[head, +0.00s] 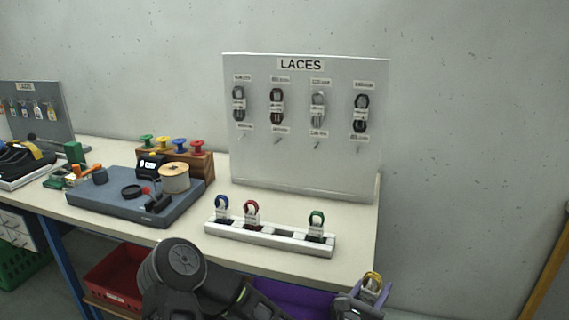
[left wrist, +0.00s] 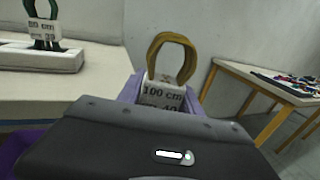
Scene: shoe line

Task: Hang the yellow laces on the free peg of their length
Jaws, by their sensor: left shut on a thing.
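The yellow laces (head: 373,279) are a looped bundle with a white band, held upright in my left gripper (head: 369,291) at the right front of the bench. In the left wrist view the yellow laces (left wrist: 173,58) stand between the purple fingers of my left gripper (left wrist: 163,95), and their band reads 100 cm. The white LACES board (head: 300,170) stands at the back of the bench. The board's length labels are too small to read surely. My right gripper is out of view.
A white rack (head: 270,238) on the bench holds blue, red and green laces, with an empty place between red and green. Left of it are a blue-grey work plate (head: 135,205) with a spool and a wooden block with coloured spools (head: 188,160). The bench between rack and board is clear.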

